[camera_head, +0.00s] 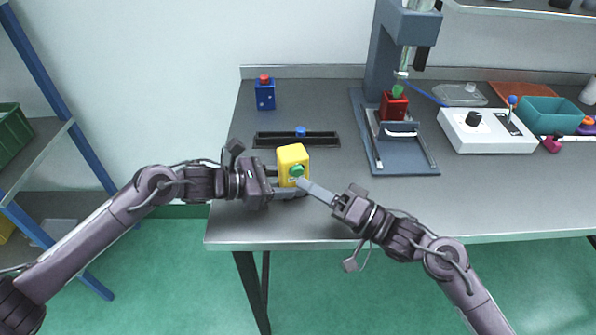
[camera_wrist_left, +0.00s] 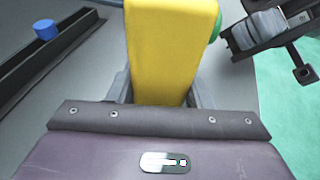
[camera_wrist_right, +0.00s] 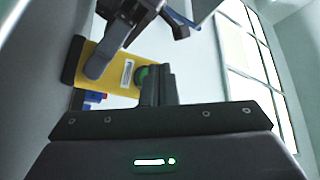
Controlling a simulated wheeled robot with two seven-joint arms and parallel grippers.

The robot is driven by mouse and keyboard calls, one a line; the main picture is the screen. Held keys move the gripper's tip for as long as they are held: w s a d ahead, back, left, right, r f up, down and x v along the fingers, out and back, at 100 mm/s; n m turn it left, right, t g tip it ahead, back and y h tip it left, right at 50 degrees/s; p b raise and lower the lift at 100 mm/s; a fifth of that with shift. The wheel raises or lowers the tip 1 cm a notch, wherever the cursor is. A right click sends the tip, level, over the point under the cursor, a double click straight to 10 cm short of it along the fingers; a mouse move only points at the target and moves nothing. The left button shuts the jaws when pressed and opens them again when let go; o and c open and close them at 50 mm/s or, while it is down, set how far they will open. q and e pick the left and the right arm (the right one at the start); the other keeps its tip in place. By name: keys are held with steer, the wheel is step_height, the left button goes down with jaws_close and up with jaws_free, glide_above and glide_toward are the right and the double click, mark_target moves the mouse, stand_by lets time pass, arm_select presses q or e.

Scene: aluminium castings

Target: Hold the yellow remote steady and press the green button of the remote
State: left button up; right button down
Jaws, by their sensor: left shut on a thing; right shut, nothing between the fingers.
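The yellow remote (camera_head: 291,157) is above the front left part of the table, with its green button (camera_head: 297,171) facing the right front. My left gripper (camera_head: 276,183) is shut on the remote; its yellow body fills the middle of the left wrist view (camera_wrist_left: 170,50). My right gripper (camera_head: 303,184) is shut and empty, its fingertips at the green button. In the right wrist view the fingers (camera_wrist_right: 158,85) overlap the right side of the button (camera_wrist_right: 142,76). I cannot tell whether the button is pressed in.
A dark slotted rail (camera_head: 297,140) lies behind the remote. A press-like stand (camera_head: 385,60), a white control box (camera_head: 487,132) and a teal bin (camera_head: 550,115) are to the right.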

steer(key=shift+w, duration=0.1)
stand_by(0.4)
steer(key=shift+w+a, duration=0.1)
steer(key=shift+w, duration=0.25)
steer(key=shift+w+a, duration=0.15)
steer(key=shift+w, duration=0.3)
stand_by(0.7)
steer(key=shift+s, duration=0.1)
steer(key=shift+s+d, duration=0.3)
steer(key=shift+s, duration=0.5)
steer(key=shift+s+d, duration=0.25)
steer(key=shift+s, duration=0.55)
steer(key=shift+s+d, duration=0.2)
steer(key=shift+s, duration=0.6)
steer(key=shift+s+d, duration=0.25)
steer(key=shift+s, duration=0.55)
